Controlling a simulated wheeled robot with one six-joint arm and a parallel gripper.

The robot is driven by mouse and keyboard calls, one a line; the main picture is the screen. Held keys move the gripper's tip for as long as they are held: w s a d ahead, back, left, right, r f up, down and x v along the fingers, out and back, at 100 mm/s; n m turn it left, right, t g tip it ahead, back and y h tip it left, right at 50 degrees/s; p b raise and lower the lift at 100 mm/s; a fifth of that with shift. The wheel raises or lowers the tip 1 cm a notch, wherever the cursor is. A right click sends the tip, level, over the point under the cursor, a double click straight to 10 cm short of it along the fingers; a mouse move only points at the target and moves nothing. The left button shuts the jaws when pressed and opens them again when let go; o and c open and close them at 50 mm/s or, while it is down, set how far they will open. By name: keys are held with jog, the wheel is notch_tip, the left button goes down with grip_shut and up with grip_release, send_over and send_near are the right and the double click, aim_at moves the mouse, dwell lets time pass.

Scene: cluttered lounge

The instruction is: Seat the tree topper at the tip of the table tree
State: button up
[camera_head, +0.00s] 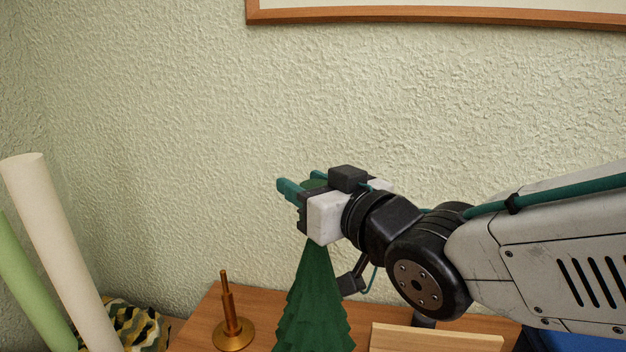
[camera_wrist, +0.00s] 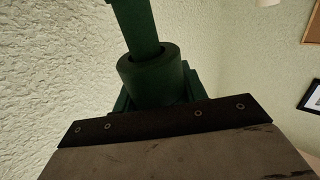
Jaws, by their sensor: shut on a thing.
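The table tree (camera_head: 313,305) is a dark green layered cone standing at the front of the wooden table. Its upper end runs up behind or under my gripper's white body, so its tip is hidden. My gripper (camera_head: 300,184) points left, just above the tree, with its teal fingers shut on a dark green piece, which I take to be the tree topper (camera_head: 315,184). In the wrist view, the topper shows as a dark green round collar (camera_wrist: 140,75) with a bar rising from it out of frame. I cannot tell whether it touches the tree.
A brass peg on a round base (camera_head: 232,335) stands on the table (camera_head: 192,318) left of the tree. A pale wooden board (camera_head: 435,338) lies to the right. White and green rolls (camera_head: 60,250) lean at the left. A framed picture (camera_head: 440,14) hangs above; the wall is close behind.

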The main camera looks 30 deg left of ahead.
jog(key=shift+f, duration=1.4)
jog(key=o, duration=1.1)
jog(key=shift+c, duration=0.2)
jog(key=v, duration=0.8)
